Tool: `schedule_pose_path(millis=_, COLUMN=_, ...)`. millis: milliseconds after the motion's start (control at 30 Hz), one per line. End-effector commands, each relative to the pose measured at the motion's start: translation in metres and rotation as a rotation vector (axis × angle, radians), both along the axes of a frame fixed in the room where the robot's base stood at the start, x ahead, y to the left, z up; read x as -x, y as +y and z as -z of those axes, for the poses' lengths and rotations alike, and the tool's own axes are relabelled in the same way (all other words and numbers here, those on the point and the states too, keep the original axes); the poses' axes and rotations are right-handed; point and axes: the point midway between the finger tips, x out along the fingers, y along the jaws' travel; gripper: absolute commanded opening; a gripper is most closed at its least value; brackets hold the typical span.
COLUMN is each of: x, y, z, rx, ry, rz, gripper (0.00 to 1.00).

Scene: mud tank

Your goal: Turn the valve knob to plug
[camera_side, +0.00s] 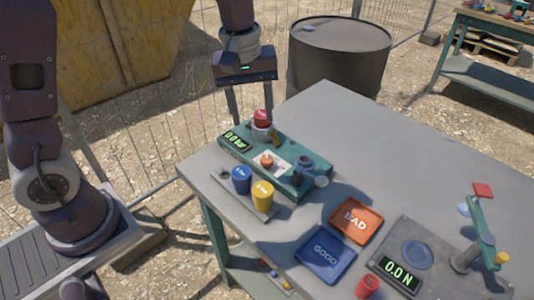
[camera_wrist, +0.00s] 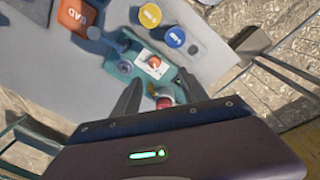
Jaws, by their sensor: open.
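The orange valve knob (camera_side: 267,160) sits on a white plate in the middle of the teal unit (camera_side: 300,189) on the table. It also shows in the wrist view (camera_wrist: 154,61), just beyond the fingertips. The knob's pointer and the plate's marks are too small to read. My gripper (camera_side: 251,122) is open and empty, pointing down above the unit's back end, behind the knob. In the wrist view its fingers (camera_wrist: 160,82) spread either side of a red-topped white part (camera_wrist: 164,102), which stands on the unit. That part also shows in the side view (camera_side: 262,118).
A blue cup (camera_side: 241,180) and a yellow cup (camera_side: 263,196) stand in front of the unit. A dark fitting (camera_side: 305,166) rises at its right end. An orange BAD tray (camera_side: 356,221) and a blue GOOD tray (camera_side: 326,254) lie farther right. The table's back is clear.

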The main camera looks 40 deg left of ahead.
Motion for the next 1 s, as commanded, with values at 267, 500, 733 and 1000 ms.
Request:
schedule_pose_path(millis=267, x=-0.04, y=-0.004, z=0.079, rx=0.003, ry=0.11, rz=-0.24, gripper=0.51)
schedule_pose_path(millis=500, x=-0.039, y=-0.004, z=0.123, rx=0.003, ry=0.113, rz=-0.242, gripper=0.51)
schedule_pose_path(millis=733, x=-0.039, y=-0.003, z=0.146, rx=0.003, ry=0.108, rz=-0.241, gripper=0.51)
schedule_pose_path(millis=1000, x=-0.039, y=-0.003, z=0.146, rx=0.003, ry=0.108, rz=-0.24, gripper=0.39)
